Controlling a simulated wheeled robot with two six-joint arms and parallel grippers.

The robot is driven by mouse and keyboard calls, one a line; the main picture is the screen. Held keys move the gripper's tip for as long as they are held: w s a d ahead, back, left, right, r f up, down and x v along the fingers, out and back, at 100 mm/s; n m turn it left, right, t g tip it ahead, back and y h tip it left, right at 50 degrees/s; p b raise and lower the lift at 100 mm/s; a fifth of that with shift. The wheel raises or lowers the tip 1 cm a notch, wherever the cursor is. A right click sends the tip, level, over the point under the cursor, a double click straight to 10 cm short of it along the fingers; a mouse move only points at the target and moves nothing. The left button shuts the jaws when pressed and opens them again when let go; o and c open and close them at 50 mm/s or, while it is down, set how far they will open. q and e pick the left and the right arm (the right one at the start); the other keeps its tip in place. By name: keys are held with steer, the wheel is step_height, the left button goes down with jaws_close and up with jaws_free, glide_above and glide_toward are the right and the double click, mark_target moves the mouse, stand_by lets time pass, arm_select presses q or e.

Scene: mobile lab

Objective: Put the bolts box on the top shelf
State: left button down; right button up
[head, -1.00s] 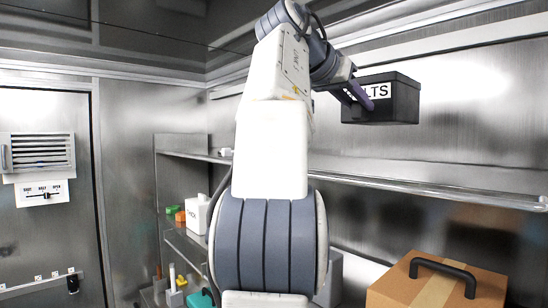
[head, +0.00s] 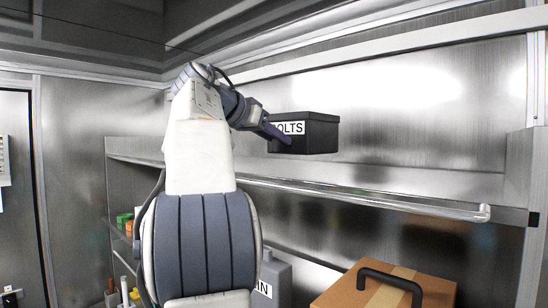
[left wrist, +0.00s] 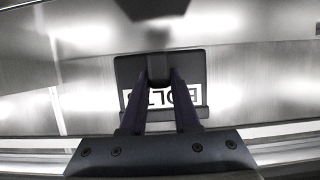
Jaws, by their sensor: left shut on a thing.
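The bolts box (head: 318,134) is a black lidded box with a white label reading "OLTS" in the head view, its first letter covered by my gripper. My left gripper (head: 277,134) is shut on the box at its labelled front. In the left wrist view the box (left wrist: 196,66) shows between and behind the two fingers (left wrist: 159,82), with its label upside down. The top shelf (head: 370,196) has a metal rail along its front edge, and the box is held above it. My right gripper is not in view.
A cardboard box (head: 400,285) with a black handle stands lower right, below the shelf. A grey container (head: 274,275) with a label stands left of it. Small orange and green items sit on a lower shelf at left. The top shelf's right part looks clear.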

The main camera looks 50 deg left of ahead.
arm_select(q)
steer(key=shift+s+a+f, duration=0.1)
steer(key=shift+a+f, duration=0.05)
steer(key=shift+a, duration=0.1)
steer(key=shift+d+f, duration=0.1)
steer(key=shift+f, duration=1.8)
steer(key=c, duration=0.6)
jaws_free()
steer(key=shift+f, duration=0.15)
steer(key=shift+c, duration=0.2)
steer(key=b+v, duration=0.1)
steer(key=v, duration=1.1)
